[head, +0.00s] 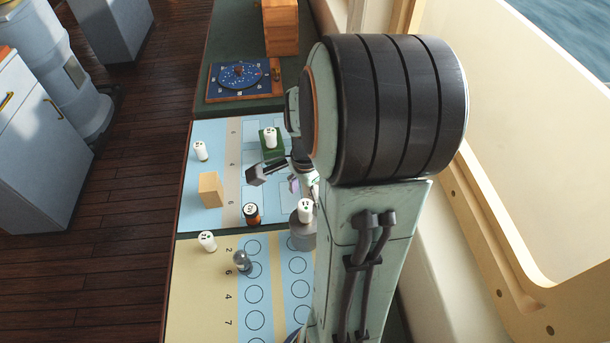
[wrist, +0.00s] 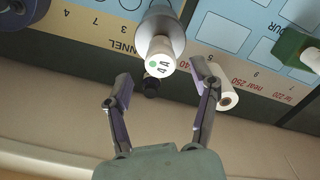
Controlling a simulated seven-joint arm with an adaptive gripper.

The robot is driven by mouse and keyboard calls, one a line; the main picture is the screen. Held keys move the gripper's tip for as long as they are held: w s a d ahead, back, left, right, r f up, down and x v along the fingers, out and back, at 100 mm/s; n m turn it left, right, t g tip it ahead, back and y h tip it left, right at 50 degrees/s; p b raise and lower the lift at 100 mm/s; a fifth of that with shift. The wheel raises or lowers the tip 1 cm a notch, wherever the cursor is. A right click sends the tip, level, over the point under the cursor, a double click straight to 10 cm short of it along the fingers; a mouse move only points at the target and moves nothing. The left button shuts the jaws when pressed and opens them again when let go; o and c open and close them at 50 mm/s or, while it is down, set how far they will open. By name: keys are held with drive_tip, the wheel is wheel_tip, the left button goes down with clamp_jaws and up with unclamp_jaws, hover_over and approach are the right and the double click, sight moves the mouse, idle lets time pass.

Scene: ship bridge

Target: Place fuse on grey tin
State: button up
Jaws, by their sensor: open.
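A white fuse (head: 306,207) with a printed top stands upright on the grey tin (head: 301,231) beside my arm. In the wrist view this fuse (wrist: 161,66) shows a green dot and "4A", with the grey tin (wrist: 172,28) behind it. My gripper (wrist: 162,82) is open and empty, with the fuse appearing between its spread fingertips; I see no contact. In the head view my gripper (head: 276,174) is partly hidden by my arm. Another white cylinder (wrist: 228,97) is partly behind the right finger.
Other white cylinders stand at the left (head: 200,151), nearer the front (head: 207,240) and on a green block (head: 266,152). A wooden block (head: 210,190), a dark bottle (head: 252,213) and a metal knob (head: 242,261) stand on the printed board. A window ledge lies at right.

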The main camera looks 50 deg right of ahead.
sight(305, 205)
wheel_tip(305, 205, up, 9)
drive_tip(key=s+a+n, duration=0.3)
drive_tip(key=a+n, duration=0.7)
drive_tip(key=a, duration=0.1)
drive_tip(key=s+a+n, duration=0.4)
drive_tip(key=a+n, duration=0.6)
drive_tip(key=n, duration=0.1)
drive_tip(key=shift+a+f+y, duration=0.4)
drive_tip(key=shift+f, duration=0.05)
